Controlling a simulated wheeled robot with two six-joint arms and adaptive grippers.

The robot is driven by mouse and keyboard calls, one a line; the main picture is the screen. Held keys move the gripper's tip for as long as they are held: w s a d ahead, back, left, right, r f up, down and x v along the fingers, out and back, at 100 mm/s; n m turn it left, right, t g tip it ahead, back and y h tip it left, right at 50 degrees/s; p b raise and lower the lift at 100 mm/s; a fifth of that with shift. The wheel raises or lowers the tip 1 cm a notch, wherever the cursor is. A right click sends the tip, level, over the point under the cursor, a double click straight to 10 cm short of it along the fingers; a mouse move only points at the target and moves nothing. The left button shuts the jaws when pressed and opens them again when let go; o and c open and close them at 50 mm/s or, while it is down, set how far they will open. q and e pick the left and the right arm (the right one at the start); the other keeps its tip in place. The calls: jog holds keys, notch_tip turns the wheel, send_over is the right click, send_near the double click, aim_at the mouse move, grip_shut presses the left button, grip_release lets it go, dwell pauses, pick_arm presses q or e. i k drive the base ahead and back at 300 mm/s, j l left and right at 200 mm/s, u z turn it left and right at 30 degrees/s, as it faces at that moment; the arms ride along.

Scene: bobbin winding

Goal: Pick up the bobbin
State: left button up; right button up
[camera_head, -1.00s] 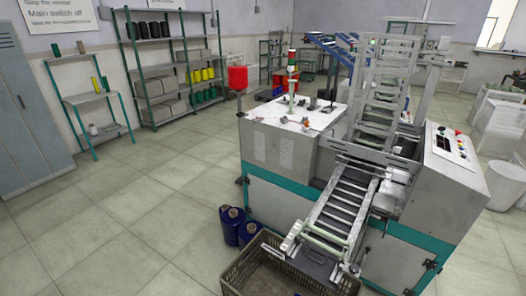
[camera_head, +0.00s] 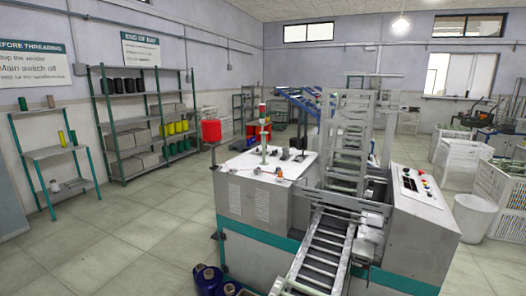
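Several spools are in view, and I cannot tell which one is the task's bobbin. A dark blue spool (camera_head: 206,280) stands on the floor at the bottom edge, left of the machine, with another partly cut off beside it. The taller shelf (camera_head: 109,125) holds black spools (camera_head: 129,86), yellow spools (camera_head: 177,128) and green spools (camera_head: 180,147). Neither of my grippers is in view.
A large grey and teal machine (camera_head: 253,203) with a roller conveyor (camera_head: 324,246) fills the centre and right. A white bin (camera_head: 473,215) and white crates (camera_head: 500,187) are at right. Open tiled floor (camera_head: 130,245) lies at left.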

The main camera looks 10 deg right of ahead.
aim_at(264, 163)
jog(key=i+j+u, duration=0.4)
jog(key=j, duration=0.3)
jog(key=i+j+u, duration=0.4)
jog(key=j, duration=0.2)
jog(key=i+j+u, duration=0.35)
jog(key=i+j+z, duration=0.1)
jog(key=i, duration=0.35)
jog(key=i+j+z, duration=0.1)
jog(key=i, duration=0.3)
jog(key=i+j+z, duration=0.15)
jog(key=i, duration=0.3)
jog(key=i+j+z, duration=0.1)
jog(key=i+j, duration=0.15)
jog(key=i, duration=0.15)
jog(key=i+l+z, duration=0.1)
jog(key=i+z, duration=0.15)
jog(key=i, duration=0.45)
jog(key=i+j+z, duration=0.2)
jog(key=i, duration=0.5)
jog(key=i+z, duration=0.25)
jog(key=i, duration=0.45)
jog(key=i+z, duration=0.6)
jog(key=z, duration=0.25)
jog(key=i+j+z, duration=0.2)
jog(key=z, duration=0.2)
jog(key=i+j+z, duration=0.55)
jog(key=z, duration=0.3)
